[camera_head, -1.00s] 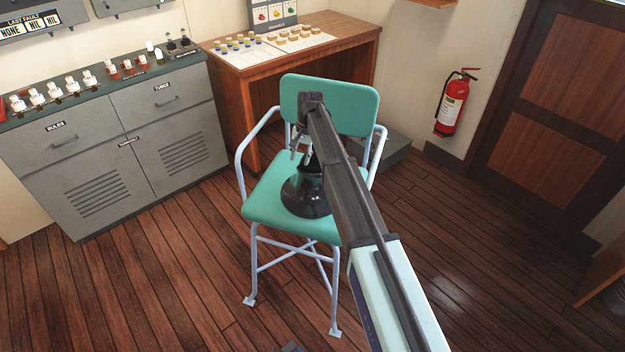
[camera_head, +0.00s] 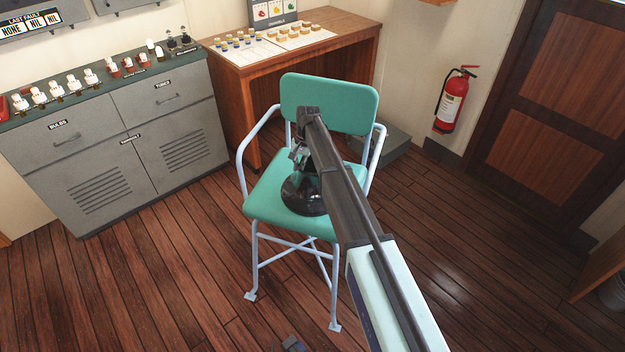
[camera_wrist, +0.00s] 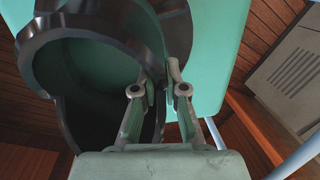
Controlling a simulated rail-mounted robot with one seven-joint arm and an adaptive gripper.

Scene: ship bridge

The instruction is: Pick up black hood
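The black hood (camera_head: 303,196) is a dark, glossy, round hollow piece sitting on the green seat of the chair (camera_head: 262,205). In the wrist view the hood (camera_wrist: 48,60) fills the left side, its wide round opening facing the camera. My gripper (camera_head: 300,160) is low over the hood in the head view, partly hidden by my arm. In the wrist view my gripper (camera_wrist: 161,88) has its fingers drawn in, one on each side of the hood's dark wall, with only a narrow gap between the tips. The hood appears to still rest on the seat.
The chair's backrest (camera_head: 330,104) and pale tubular armrests (camera_head: 243,150) stand close around the hood. A wooden desk (camera_head: 300,45) with small parts is behind. A grey cabinet (camera_head: 110,140) is at left, a red fire extinguisher (camera_head: 453,100) at right.

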